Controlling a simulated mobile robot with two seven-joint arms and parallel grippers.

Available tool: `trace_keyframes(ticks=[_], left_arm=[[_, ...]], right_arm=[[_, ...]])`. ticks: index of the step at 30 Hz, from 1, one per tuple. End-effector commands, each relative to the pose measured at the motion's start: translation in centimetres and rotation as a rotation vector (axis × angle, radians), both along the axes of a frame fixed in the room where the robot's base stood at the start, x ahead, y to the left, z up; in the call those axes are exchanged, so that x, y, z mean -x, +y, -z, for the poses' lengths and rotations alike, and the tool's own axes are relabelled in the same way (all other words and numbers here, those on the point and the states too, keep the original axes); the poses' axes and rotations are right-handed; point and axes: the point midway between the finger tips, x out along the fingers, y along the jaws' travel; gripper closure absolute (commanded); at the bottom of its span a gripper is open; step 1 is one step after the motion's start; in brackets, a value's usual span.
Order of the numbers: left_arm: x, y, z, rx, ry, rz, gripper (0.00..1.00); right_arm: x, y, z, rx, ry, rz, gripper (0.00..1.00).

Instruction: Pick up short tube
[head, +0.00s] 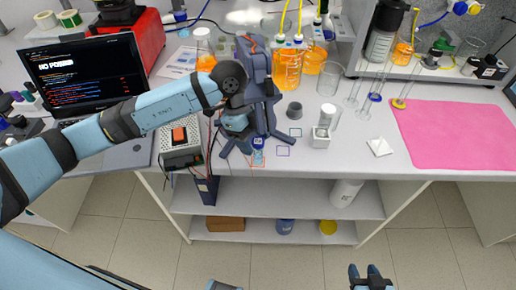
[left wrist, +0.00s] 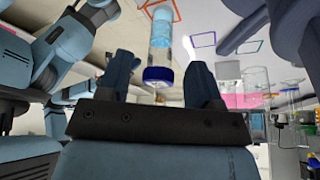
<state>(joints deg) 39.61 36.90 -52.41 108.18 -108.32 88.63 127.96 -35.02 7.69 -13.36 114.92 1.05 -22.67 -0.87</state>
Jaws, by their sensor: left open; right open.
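A short clear tube with a dark blue cap and pale blue contents (left wrist: 161,38) shows in the left wrist view, between and just beyond the fingers of my left gripper (left wrist: 161,78). The fingers are open with a gap on both sides of the tube. In the head view the tube (head: 258,144) is at the front of the bench, partly hidden beside the stand's leg. My right gripper (head: 371,272) is open and empty at the bottom, in front of the bench.
A dark grey-purple stand with splayed legs (head: 259,80) rises close to my left gripper. A grey power box (head: 180,146) and laptop (head: 85,75) are to the left. A white holder (head: 321,138), glassware and a pink mat (head: 455,132) are to the right.

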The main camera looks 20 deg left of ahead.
Motion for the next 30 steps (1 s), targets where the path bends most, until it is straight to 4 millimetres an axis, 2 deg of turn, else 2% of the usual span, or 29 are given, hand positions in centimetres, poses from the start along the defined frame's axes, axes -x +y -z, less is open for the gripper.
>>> trace_keyframes(ticks=[3, 5, 12, 14, 18, 19, 30], left_arm=[[0.4, -0.9, 1.9, -0.001, 0.004, 0.001, 0.41], [0.4, -1.1, 2.4, 0.0, 0.002, 0.0, 0.41], [0.4, -1.2, 2.8, 0.0, 0.0, 0.0, 0.41], [0.4, -1.2, 2.8, 0.0, 0.0, 0.0, 0.53], [0.4, -1.2, 2.8, 0.0, 0.0, 0.0, 0.85], [0.4, -1.2, 2.8, 0.0, 0.0, 0.0, 0.9], [0.4, -1.2, 2.4, 0.0, 0.0, 0.001, 0.9]], right_arm=[[0.0, 0.0, 0.0, 0.001, 0.0, -0.002, 0.57], [0.1, 0.0, 0.0, 0.002, 0.0, -0.003, 0.57], [0.1, 0.1, 0.1, 0.003, 0.002, -0.004, 0.57], [0.1, 0.1, 0.1, 0.003, 0.002, -0.004, 0.57], [0.2, 0.1, 0.1, 0.002, 0.003, -0.003, 0.57], [0.2, 0.1, 0.1, 0.002, 0.003, -0.003, 0.57], [0.2, 0.0, 0.2, 0.002, 0.003, -0.003, 0.57]])
